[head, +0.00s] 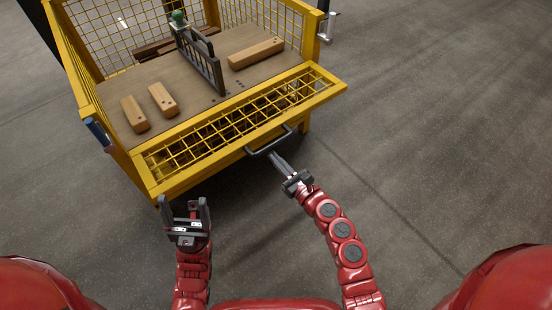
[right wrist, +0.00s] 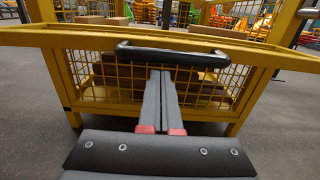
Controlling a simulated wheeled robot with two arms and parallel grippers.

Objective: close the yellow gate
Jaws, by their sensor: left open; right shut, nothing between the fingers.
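The yellow gate (head: 215,157) is the mesh panel at the front of a yellow cage cart. In the head view it leans outward, away from the cart's wooden floor. A black bar handle (head: 268,146) sits on its outer edge, and the handle also spans the right wrist view (right wrist: 172,54). My right gripper (head: 274,156) is shut and empty, its fingertips close to the handle. In the right wrist view the fingertips (right wrist: 160,74) overlap the area just below the bar; I cannot tell whether they touch it. My left gripper (head: 184,203) is open and empty, in front of the gate's left corner.
On the cart floor (head: 205,72) lie several wooden blocks (head: 255,53) and an upright grey rack (head: 201,62) with a green-topped part. A blue-sleeved post fitting (head: 97,133) is at the left corner. A grey-white latch (head: 328,27) is at the right corner. Grey floor (head: 430,130) to the right is clear.

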